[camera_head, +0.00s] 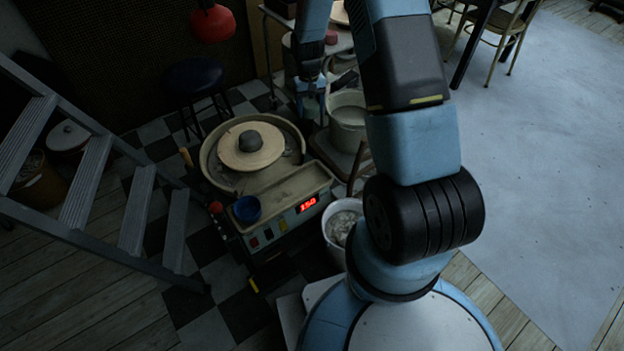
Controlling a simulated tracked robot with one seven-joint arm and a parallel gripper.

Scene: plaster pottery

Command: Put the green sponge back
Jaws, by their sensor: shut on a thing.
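My gripper (309,92) points down at the upper middle, small and dark, beside the grey bucket and behind the pottery wheel. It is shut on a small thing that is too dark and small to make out. I cannot pick out a green sponge anywhere in this view. My own arm covers part of the area to the right of the gripper.
A grey bucket (347,117), a white bucket (337,236), a stool (196,78) and a stepladder (87,182) stand around. Open floor (540,150) lies right.

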